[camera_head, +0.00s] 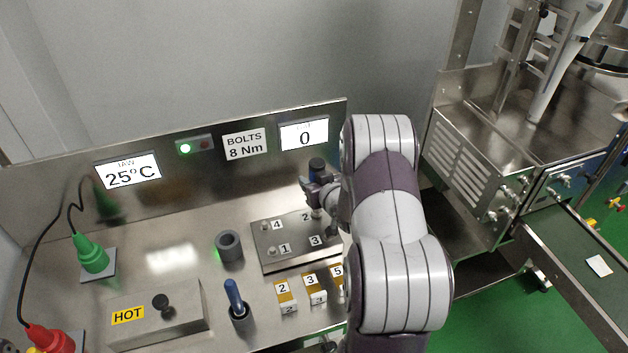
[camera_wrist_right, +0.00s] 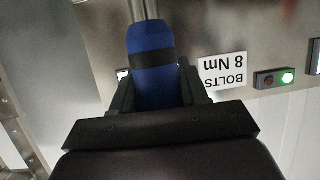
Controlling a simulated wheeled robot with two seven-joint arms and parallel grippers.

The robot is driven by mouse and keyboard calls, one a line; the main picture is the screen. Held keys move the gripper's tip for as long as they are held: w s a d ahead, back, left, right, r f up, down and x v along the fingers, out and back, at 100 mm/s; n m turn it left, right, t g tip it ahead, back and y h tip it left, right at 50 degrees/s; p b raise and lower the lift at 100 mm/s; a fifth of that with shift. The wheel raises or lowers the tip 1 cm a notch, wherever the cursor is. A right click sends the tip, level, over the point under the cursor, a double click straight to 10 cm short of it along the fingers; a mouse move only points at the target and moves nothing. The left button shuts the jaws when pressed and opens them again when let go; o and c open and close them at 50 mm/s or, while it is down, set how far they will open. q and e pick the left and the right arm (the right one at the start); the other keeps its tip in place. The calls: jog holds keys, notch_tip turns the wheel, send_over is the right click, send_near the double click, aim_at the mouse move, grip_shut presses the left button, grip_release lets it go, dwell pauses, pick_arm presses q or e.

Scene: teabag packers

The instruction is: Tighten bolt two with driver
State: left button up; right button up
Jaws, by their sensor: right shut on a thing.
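My right gripper (camera_head: 322,191) reaches over the far right corner of the metal plate (camera_head: 262,248). In the right wrist view, its fingers (camera_wrist_right: 155,88) are shut around the driver's blue handle (camera_wrist_right: 150,45). I cannot tell whether the driver's tip touches the bolt. Labels 1, 3 and 4 mark the plate's other corners. My left gripper is out of view.
A blue-handled tool (camera_head: 235,297) stands in a dark holder, with an empty-looking grey ring holder (camera_head: 229,246) behind it. Numbered blocks (camera_head: 285,291) line the plate's front. A box labelled HOT (camera_head: 180,312) is at left. The "BOLTS 8 Nm" sign (camera_head: 244,144) and a display reading 0 (camera_head: 304,136) are behind.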

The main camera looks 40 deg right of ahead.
aim_at(314, 165)
notch_tip(314, 165, up, 2)
jog(key=shift+p, duration=0.95)
jog(key=shift+r+p, duration=1.15)
jog(key=shift+r, duration=0.4)
